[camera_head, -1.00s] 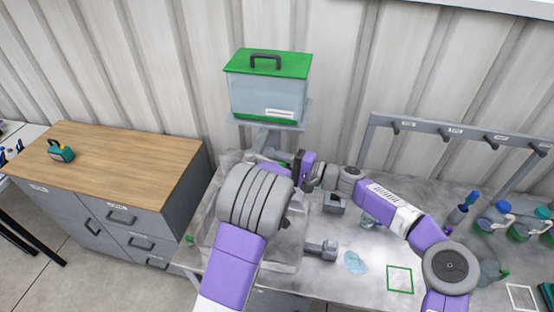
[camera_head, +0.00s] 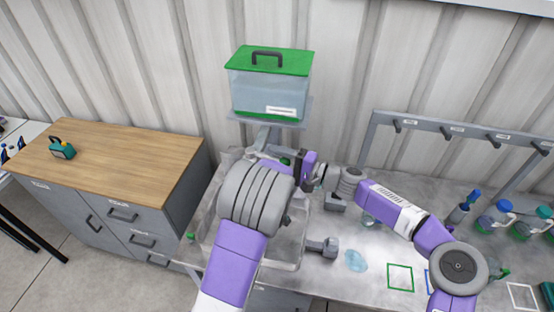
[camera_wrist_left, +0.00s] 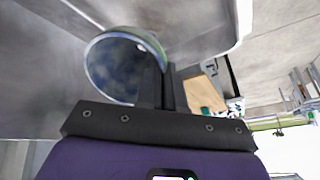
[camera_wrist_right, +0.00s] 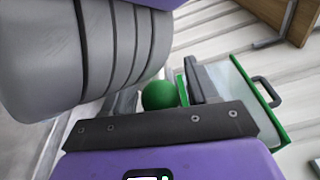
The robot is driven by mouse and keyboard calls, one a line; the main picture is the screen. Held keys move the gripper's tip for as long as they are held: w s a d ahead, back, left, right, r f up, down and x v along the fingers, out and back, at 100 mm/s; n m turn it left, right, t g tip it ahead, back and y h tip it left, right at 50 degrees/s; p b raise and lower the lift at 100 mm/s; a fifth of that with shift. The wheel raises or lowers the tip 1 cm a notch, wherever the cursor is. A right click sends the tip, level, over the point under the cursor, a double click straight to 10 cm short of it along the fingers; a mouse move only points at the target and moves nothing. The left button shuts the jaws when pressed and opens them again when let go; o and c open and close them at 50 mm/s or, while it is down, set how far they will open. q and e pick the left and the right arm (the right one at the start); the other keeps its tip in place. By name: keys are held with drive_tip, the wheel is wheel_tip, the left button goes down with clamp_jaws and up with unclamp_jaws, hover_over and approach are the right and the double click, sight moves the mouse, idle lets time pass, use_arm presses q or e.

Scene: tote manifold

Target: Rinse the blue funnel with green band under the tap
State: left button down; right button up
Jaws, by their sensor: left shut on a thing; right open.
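The blue funnel with the green band (camera_wrist_left: 125,66) shows in the left wrist view, its wide round mouth facing the camera. My left gripper (camera_wrist_left: 164,88) is shut on its side. In the head view my left forearm hides this gripper and the funnel. My right gripper (camera_head: 308,167) is open behind the left forearm, over the sink basin (camera_head: 291,264). In the right wrist view a round green knob (camera_wrist_right: 160,95) appears between the open fingers of the right gripper (camera_wrist_right: 162,92); contact cannot be told. The tap spout is not clearly visible.
A clear tank with a green lid (camera_head: 268,62) stands above the sink at the back. A rail with hooks (camera_head: 450,127) and several bottles (camera_head: 495,215) are at right. A grey fitting (camera_head: 323,247) lies beside the basin. The wooden cabinet (camera_head: 120,165) is left.

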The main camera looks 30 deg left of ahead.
drive_tip(key=d, duration=1.1)
drive_tip(key=shift+w+d, duration=0.25)
drive_tip(key=shift+d, duration=0.15)
